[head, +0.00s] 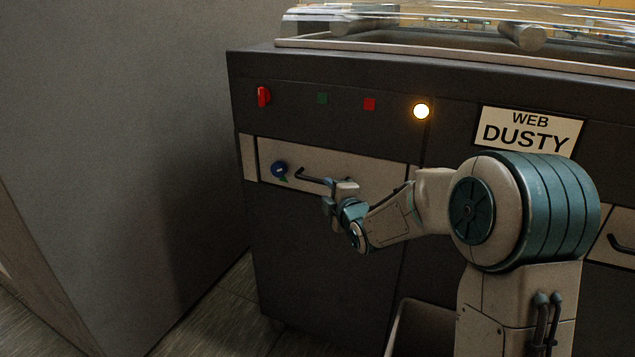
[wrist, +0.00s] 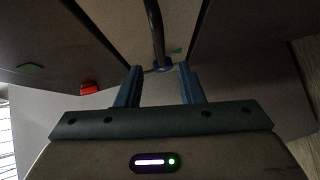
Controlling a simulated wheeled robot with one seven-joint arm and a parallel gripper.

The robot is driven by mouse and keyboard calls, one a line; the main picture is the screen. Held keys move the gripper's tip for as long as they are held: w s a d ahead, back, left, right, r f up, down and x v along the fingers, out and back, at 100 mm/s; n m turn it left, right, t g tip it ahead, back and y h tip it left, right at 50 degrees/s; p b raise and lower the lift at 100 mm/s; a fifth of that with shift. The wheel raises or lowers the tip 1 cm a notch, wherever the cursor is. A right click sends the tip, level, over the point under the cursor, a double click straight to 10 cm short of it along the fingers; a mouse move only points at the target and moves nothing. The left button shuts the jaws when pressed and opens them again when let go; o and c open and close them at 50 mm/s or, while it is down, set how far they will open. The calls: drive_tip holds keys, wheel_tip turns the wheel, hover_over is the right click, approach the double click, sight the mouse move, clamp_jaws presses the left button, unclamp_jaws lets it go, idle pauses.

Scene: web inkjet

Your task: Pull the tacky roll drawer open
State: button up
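The drawer (head: 390,178) is a pale front panel on the dark cabinet, and it looks flush with the cabinet face. My gripper (head: 328,197) is at the right part of the handle. In the wrist view my gripper's (wrist: 158,84) two blue fingers are apart. The handle (wrist: 154,25) runs down from the top toward the gap between the fingertips, without visible contact.
Above are a red switch (head: 263,96), green (head: 322,98) and red (head: 369,104) buttons, a lit lamp (head: 421,111) and a "WEB DUSTY" sign (head: 530,130). Another handle (head: 620,244) is at right. A bin (head: 425,325) stands below; a large grey block (head: 110,150) is at left.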

sight(319, 182)
drive_tip(key=x, duration=0.8)
drive_tip(key=shift+w+a, duration=0.15)
drive_tip(key=shift+w, duration=0.25)
clamp_jaws()
